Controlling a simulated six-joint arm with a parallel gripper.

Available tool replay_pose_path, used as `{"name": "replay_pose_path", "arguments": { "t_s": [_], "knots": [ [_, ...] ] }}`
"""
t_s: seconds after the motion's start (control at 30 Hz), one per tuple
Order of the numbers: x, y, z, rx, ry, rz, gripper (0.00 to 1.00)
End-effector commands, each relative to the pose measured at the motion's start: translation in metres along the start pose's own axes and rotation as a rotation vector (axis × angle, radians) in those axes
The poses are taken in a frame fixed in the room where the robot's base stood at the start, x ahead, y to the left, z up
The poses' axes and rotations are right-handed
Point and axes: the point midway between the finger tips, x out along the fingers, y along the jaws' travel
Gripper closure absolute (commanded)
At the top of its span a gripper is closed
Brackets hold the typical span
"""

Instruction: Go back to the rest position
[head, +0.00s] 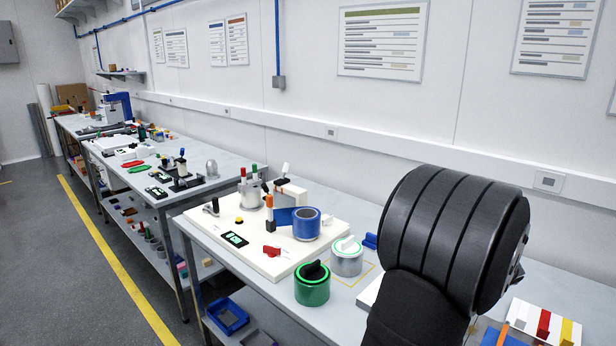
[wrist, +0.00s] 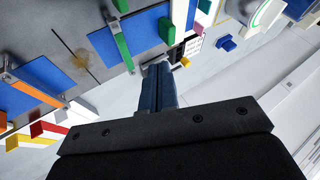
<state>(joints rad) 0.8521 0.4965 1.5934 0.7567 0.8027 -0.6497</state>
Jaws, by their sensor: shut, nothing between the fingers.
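My gripper (wrist: 157,72) shows in the wrist view, its dark blue fingers together and empty. It hangs over the pale bench top, close to a small grey-white item near its tips; I cannot tell if they touch. In the head view a thick black ribbed part of my arm fills the right side, and my gripper is hidden there.
In the head view, a green canister (head: 312,285), a grey canister (head: 346,257) and a blue ring (head: 306,224) stand left of my arm. Coloured blocks (head: 543,324) lie at lower right. The wrist view shows blue mats (wrist: 40,84) and a blue knob (wrist: 226,43).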

Motion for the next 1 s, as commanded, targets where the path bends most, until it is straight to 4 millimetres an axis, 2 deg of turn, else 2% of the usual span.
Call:
{"name": "replay_pose_path", "arguments": {
  "t_s": [0.17,0.4,0.6,0.77,1.0],
  "knots": [
    [0.023,-0.001,0.001,0.000,-0.004,-0.002,1.00],
    [0.069,0.000,0.001,0.000,-0.004,-0.001,1.00],
    [0.100,0.000,0.001,-0.001,-0.002,0.000,1.00],
    [0.088,0.016,0.000,0.001,0.001,0.002,1.00],
    [0.086,0.019,0.000,0.000,0.000,0.001,1.00]
  ]
}}
